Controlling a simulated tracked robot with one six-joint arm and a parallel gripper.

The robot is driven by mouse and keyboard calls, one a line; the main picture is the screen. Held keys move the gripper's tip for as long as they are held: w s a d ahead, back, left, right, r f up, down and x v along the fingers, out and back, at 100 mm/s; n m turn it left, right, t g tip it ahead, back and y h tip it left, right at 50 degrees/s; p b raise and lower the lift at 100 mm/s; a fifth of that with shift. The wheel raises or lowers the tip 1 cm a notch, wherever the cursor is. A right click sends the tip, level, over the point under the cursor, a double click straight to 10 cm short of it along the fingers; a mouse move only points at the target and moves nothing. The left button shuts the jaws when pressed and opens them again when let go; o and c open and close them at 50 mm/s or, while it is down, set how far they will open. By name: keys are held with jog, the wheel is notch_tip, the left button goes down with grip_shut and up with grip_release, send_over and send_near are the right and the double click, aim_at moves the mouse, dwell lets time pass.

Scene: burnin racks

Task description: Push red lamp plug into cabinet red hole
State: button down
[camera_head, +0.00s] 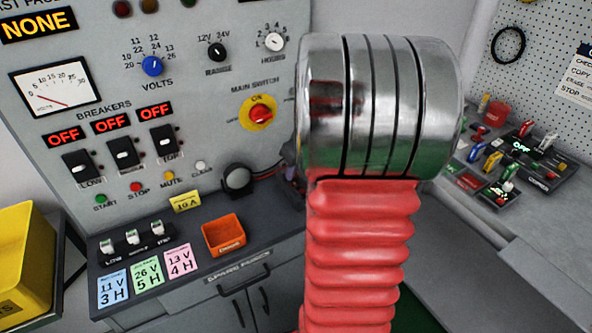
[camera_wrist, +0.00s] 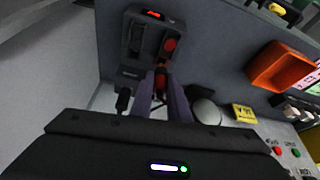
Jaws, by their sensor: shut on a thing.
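In the wrist view, my gripper (camera_wrist: 160,84) has two purple fingers shut on a small dark and red plug (camera_wrist: 160,77). I take it to be the red lamp plug; most of it is hidden between the fingers. Just beyond the fingertips, a dark socket panel (camera_wrist: 151,48) is fixed to the grey cabinet side (camera_wrist: 215,45). It has a red round spot (camera_wrist: 170,44), seemingly the red hole, and a black one (camera_wrist: 136,38) to its left. The plug is close below the red spot; I cannot tell whether they touch. In the head view, my arm hides the plug and socket.
A black plug (camera_wrist: 123,99) is left of the fingers. In the head view, the cabinet front (camera_head: 215,100) has several breakers and knobs. A yellow bin (camera_head: 25,255) stands at left, a bench (camera_head: 555,225) at right.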

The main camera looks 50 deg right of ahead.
jog(key=shift+f, duration=1.25)
dwell(1.6)
jog(key=c, duration=1.2)
grip_release()
jog(key=shift+r, duration=0.1)
jog(key=shift+r, duration=2.65)
jog(key=shift+m, duration=0.3)
